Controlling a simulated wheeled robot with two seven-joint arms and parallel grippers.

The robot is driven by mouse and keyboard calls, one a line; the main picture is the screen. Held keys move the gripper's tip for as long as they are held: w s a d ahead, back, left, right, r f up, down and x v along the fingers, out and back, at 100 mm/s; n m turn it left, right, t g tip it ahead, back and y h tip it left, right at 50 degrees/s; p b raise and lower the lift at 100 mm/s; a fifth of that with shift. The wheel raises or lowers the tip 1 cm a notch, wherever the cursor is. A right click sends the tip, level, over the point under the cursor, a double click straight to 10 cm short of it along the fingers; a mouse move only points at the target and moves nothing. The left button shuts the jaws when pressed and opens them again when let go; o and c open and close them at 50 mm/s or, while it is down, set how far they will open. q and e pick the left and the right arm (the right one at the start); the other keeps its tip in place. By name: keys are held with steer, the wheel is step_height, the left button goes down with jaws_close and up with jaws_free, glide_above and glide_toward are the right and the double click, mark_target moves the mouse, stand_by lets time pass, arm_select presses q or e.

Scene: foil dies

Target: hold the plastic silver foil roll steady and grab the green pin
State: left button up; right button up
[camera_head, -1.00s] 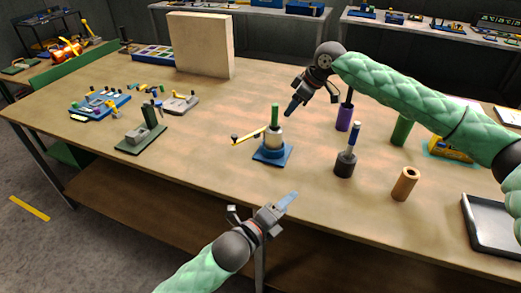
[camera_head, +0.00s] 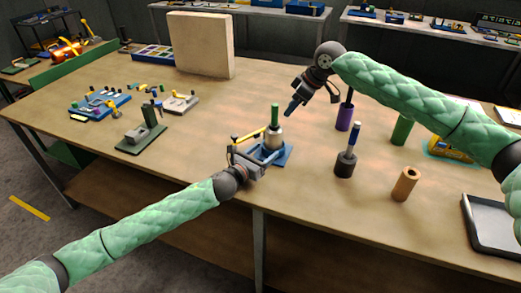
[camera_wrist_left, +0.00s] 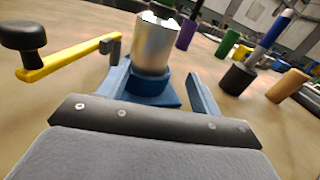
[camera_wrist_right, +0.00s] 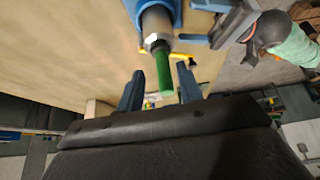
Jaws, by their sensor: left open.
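The silver foil roll (camera_head: 274,139) stands upright on a blue base (camera_head: 285,155); it also shows in the left wrist view (camera_wrist_left: 154,45). The green pin (camera_head: 275,113) sticks up from its top and shows in the right wrist view (camera_wrist_right: 167,82). My left gripper (camera_head: 267,154) is open low at the roll's near side. In the left wrist view its fingers (camera_wrist_left: 159,74) lie to either side of the roll's lower part, with gaps. My right gripper (camera_head: 289,110) is open just right of the pin; its wrist view shows the pin between the finger lines (camera_wrist_right: 160,85), apart from both.
A yellow crank arm (camera_head: 248,134) with a black knob reaches left from the roll's base, close to my left gripper. A dark cylinder with a blue-topped rod (camera_head: 346,163) and a brown tube (camera_head: 405,183) stand to the right.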

mark_target(274, 138)
arm_select(q)
steer(key=shift+w+a+r+m, duration=0.1)
steer(key=shift+w+a+m, duration=0.3)
steer(key=shift+w, duration=0.3)
steer(key=shift+w+d, duration=0.15)
steer(key=shift+w, duration=0.1)
steer(key=shift+x, duration=3.6)
steer(key=shift+c, duration=0.5)
steer(key=c, duration=0.8)
arm_select(e)
steer(key=shift+o, duration=0.4)
